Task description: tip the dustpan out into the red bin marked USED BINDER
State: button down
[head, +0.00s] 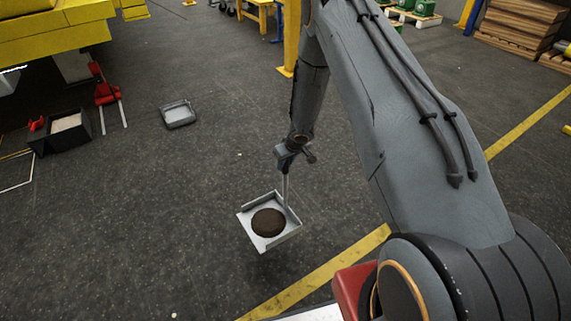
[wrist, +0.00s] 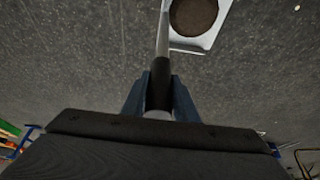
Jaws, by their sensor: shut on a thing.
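The dustpan (head: 275,202) is a pale, square, shallow pan held out in front of me in the head view. A round dark brown heap (head: 268,222) lies on it, and the pan looks roughly level. My gripper (head: 287,158) is above the pan's far right side, shut on its upright handle. In the wrist view my gripper (wrist: 160,95) has its fingers on both sides of the dark handle grip (wrist: 160,82), and part of the pan (wrist: 204,45) with the heap shows at the top. No bin marked USED BINDER can be read in either view.
A grey shallow tray (head: 178,114) lies on the floor at left. A black box (head: 62,132) and a red forked stand (head: 107,90) are farther left, near yellow machinery (head: 60,40). A red surface (head: 351,288) shows beside my arm's base. The floor around the pan is clear.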

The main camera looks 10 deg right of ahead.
notch_tip(320, 180, up, 21)
jog(key=p, duration=1.7)
jog(key=shift+r+p, duration=0.2)
jog(key=shift+p, duration=0.2)
jog(key=shift+w, duration=0.1)
jog(key=s+r+m+b, duration=0.1)
jog(key=s+r+b, duration=0.4)
jog(key=s, duration=0.4)
jog(key=s+r+m+h+b, duration=0.1)
jog(key=s+r+m+b, duration=0.1)
jog(key=s+r+b, duration=0.3)
jog(key=s+r, duration=0.2)
jog(key=s, duration=0.2)
jog(key=shift+s+m, duration=0.25)
jog(key=shift+m, duration=0.05)
jog(key=shift+a, duration=0.1)
